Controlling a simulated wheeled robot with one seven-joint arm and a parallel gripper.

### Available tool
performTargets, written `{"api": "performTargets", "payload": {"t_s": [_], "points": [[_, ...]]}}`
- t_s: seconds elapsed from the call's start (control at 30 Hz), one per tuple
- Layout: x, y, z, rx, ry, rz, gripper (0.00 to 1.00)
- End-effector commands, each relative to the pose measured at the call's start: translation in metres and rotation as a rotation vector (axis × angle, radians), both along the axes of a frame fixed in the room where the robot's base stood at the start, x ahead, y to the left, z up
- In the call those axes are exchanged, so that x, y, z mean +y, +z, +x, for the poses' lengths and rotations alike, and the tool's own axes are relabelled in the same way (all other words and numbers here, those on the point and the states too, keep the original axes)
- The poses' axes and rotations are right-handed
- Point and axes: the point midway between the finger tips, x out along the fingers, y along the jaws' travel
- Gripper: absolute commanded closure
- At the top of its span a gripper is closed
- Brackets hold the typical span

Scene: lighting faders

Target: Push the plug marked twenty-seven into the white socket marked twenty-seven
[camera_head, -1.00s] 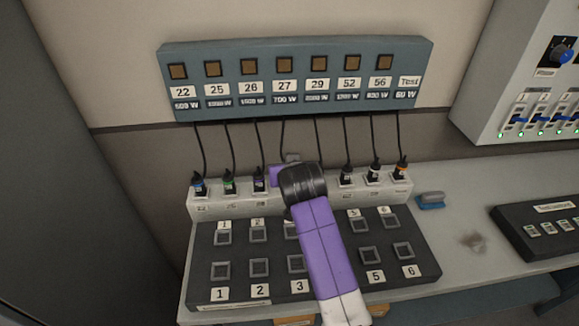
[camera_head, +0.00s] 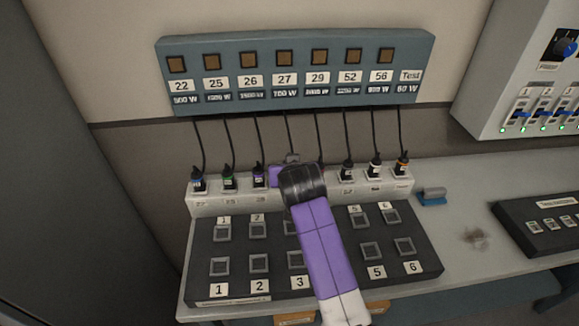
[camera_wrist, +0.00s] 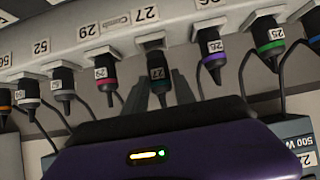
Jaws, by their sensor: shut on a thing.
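The black plug marked 27 (camera_wrist: 157,73) is in the middle of the wrist view, with a teal band at its tip. My gripper (camera_wrist: 158,92) is shut on it, a grey finger on each side. The plug is in line with the white socket marked 27 (camera_wrist: 150,36), close to its dark opening; I cannot tell how deep it sits. In the head view my gripper (camera_head: 297,178) is at the socket row and hides the plug and its socket. The plug's cable (camera_head: 288,132) hangs from the box above.
Plug 29 (camera_wrist: 104,72) and plug 26 (camera_wrist: 212,50) stand close on either side. The blue-grey box (camera_head: 290,48) with numbered labels is on the wall above. A dark button panel (camera_head: 240,285) lies in front of the sockets. A blue brush (camera_head: 432,197) lies to the right.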

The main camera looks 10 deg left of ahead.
Motion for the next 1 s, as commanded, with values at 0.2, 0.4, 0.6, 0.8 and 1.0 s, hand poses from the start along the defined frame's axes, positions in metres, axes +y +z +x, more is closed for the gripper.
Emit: {"api": "performTargets", "payload": {"t_s": [0.2, 0.4, 0.6, 0.8, 1.0], "points": [[0.0001, -0.0024, 0.0001, -0.001, 0.000, 0.000, 1.00], [0.0001, -0.0023, 0.0001, -0.001, 0.000, 0.000, 1.00], [0.0000, -0.0031, 0.0001, -0.001, 0.000, 0.000, 1.00], [0.0001, -0.0067, 0.0002, 0.000, 0.000, 0.000, 1.00], [0.0000, -0.0085, 0.0002, 0.000, 0.000, 0.000, 1.00]]}}
